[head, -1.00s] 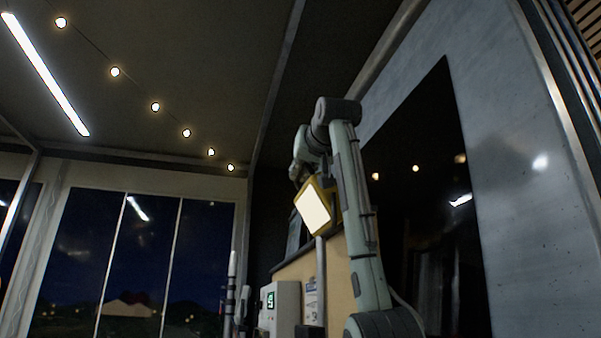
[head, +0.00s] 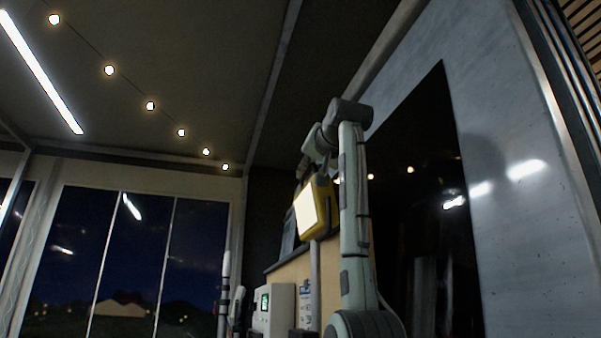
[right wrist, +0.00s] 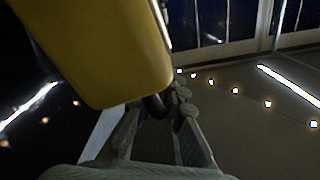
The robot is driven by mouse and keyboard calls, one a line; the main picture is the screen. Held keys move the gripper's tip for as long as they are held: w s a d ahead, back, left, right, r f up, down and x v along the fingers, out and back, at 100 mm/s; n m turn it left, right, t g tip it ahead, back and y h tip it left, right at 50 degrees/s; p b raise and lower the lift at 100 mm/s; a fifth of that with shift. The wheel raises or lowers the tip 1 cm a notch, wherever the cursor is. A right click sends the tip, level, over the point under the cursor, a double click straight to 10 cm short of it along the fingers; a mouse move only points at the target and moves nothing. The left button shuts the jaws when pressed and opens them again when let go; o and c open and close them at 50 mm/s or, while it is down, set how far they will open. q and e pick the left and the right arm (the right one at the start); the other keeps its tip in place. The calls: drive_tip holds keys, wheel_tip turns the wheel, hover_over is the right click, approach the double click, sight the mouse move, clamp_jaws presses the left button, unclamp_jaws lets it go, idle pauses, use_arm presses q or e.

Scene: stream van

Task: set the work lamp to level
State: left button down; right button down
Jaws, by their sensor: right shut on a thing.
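The work lamp (head: 324,196) has a yellow housing and a bright white face turned left in the head view. It sits atop a pale upright pole (head: 315,268), and its face looks close to upright. My right gripper (head: 304,168) is at the lamp's upper back edge, partly hidden by my arm. In the right wrist view the lamp's yellow housing (right wrist: 105,50) fills the upper left. There my right gripper (right wrist: 168,104) is shut on a dark curved bar (right wrist: 153,106) beside the housing. My left gripper is not in view.
A white box with a green display (head: 273,308) stands below the lamp, left of the pole. A tan panel (head: 286,270) is behind it. A large dark glossy panel (head: 415,200) is on the wall right of my arm. Windows (head: 137,260) are at the left.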

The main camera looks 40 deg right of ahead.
drive_tip(key=shift+s+d+m, duration=0.45)
drive_tip(key=shift+d+m, duration=0.3)
drive_tip(key=shift+m, duration=0.35)
drive_tip(key=c, duration=1.6)
unclamp_jaws()
drive_tip(key=shift+s, duration=0.1)
drive_tip(key=v, duration=1.2)
